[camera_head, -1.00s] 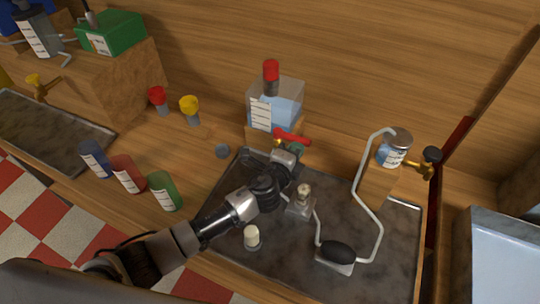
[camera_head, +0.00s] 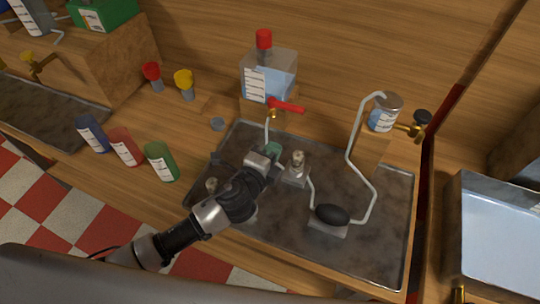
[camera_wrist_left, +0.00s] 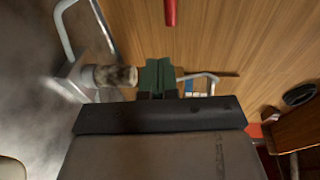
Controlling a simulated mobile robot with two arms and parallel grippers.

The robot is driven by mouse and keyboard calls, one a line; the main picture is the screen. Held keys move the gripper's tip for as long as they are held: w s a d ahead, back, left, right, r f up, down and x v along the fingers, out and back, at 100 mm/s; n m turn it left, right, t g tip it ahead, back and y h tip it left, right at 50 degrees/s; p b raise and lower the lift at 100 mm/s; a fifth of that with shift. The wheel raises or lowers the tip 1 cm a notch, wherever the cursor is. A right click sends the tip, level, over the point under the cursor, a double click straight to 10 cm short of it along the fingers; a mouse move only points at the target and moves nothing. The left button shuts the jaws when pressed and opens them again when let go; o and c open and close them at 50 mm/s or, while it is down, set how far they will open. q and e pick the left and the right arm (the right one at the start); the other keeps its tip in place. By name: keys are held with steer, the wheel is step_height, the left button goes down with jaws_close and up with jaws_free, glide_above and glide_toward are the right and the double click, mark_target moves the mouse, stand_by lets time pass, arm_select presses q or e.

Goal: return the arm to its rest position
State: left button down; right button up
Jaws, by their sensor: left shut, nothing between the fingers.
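My left arm reaches in from the lower left in the head view. Its gripper (camera_head: 272,150) is over the dark metal tray (camera_head: 275,225), with small green fingertips. The green fingers also show together in the left wrist view (camera_wrist_left: 157,75), with nothing between them. The gripper is below a red-handled tap (camera_head: 287,105) and left of a small glass burner (camera_head: 297,172), apart from the tap. I cannot tell its exact gap to the burner. My right gripper is not in view.
A clear tank with a red cap (camera_head: 268,75) stands behind the tray. A pale basin (camera_head: 505,235) is at far right.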

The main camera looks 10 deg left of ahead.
arm_select(q)
steer(key=shift+v, duration=0.75)
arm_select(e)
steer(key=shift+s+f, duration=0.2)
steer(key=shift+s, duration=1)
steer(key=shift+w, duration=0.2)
